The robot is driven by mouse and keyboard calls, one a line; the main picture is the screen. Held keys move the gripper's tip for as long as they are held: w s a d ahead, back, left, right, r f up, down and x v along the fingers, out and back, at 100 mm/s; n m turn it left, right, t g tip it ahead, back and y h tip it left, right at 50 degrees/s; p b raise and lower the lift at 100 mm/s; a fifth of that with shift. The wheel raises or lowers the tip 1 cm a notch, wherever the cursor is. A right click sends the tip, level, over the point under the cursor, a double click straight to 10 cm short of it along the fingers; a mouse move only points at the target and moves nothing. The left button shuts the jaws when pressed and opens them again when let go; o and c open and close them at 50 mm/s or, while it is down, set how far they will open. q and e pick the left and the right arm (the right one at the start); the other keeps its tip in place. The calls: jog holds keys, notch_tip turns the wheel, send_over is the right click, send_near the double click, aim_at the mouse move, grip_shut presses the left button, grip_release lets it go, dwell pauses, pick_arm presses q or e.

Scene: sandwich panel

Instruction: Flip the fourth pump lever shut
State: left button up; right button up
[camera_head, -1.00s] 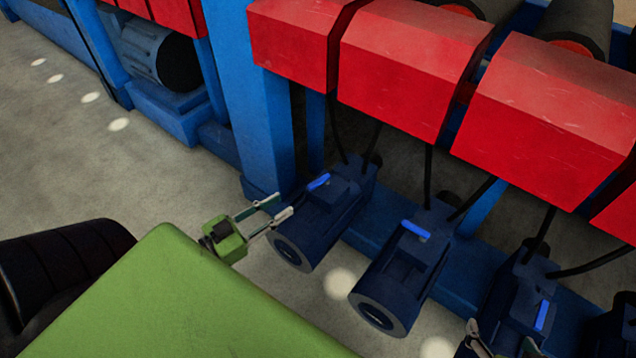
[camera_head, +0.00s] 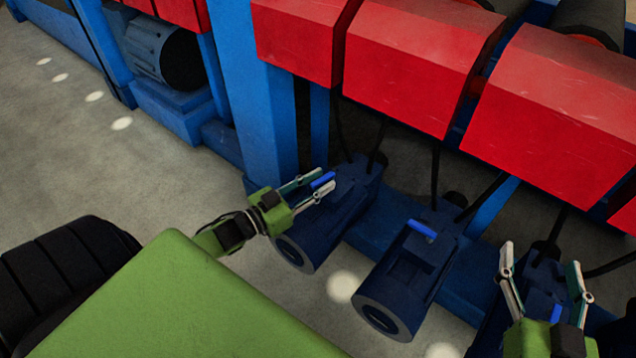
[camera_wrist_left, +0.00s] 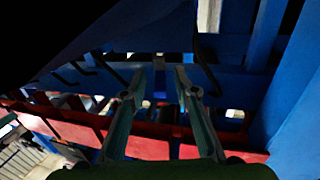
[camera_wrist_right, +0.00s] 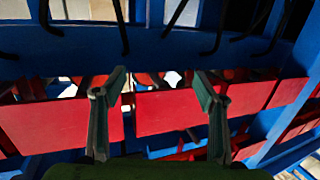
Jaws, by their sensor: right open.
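Dark blue pumps stand in a row, each with a bright blue lever. The left pump (camera_head: 310,232) has its lever (camera_head: 322,180) between the fingers of my left gripper (camera_head: 324,180); I cannot tell if they touch. My left gripper's fingers also show parted in the left wrist view (camera_wrist_left: 158,78). The middle pump (camera_head: 400,275) has its lever (camera_head: 422,228) free. The right pump is partly hidden behind my right gripper (camera_head: 540,256), which is open above it; its lever (camera_head: 556,313) shows between the fingers. Which pump is the fourth is unclear.
Red housings (camera_head: 420,60) overhang the pumps, with black hoses (camera_head: 436,170) running down to them. A blue post (camera_head: 262,105) stands left of the left pump. The grey floor (camera_head: 120,170) at the left is open.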

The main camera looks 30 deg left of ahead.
pick_arm(q)
grip_shut()
jog(key=n+y+p, duration=0.1)
jog(key=y+p, duration=0.1)
jog(key=shift+d+r+p, duration=0.15)
jog(key=shift+d+p, duration=0.05)
jog(key=shift+p, duration=0.1)
jog(key=shift+s+d+n+t+y+p, duration=0.1)
jog(key=shift+d+n+t+y+p, duration=0.1)
jog(key=shift+n+y+p, duration=0.35)
jog(key=shift+d+n+t+y+p, duration=0.1)
jog(key=shift+n+t+y+p, duration=0.1)
jog(key=shift+n+y+p, duration=0.35)
pick_arm(e)
jog(key=s+d+f+g+h, duration=0.1)
jog(key=s+d+f+g, duration=0.2)
jog(key=s+f+g, duration=0.3)
jog(key=s+d+f+g+h, duration=0.2)
jog(key=s+f+g, duration=0.4)
jog(key=s+f, duration=0.5)
jog(key=shift+d+m, duration=0.3)
jog(key=shift+d, duration=0.55)
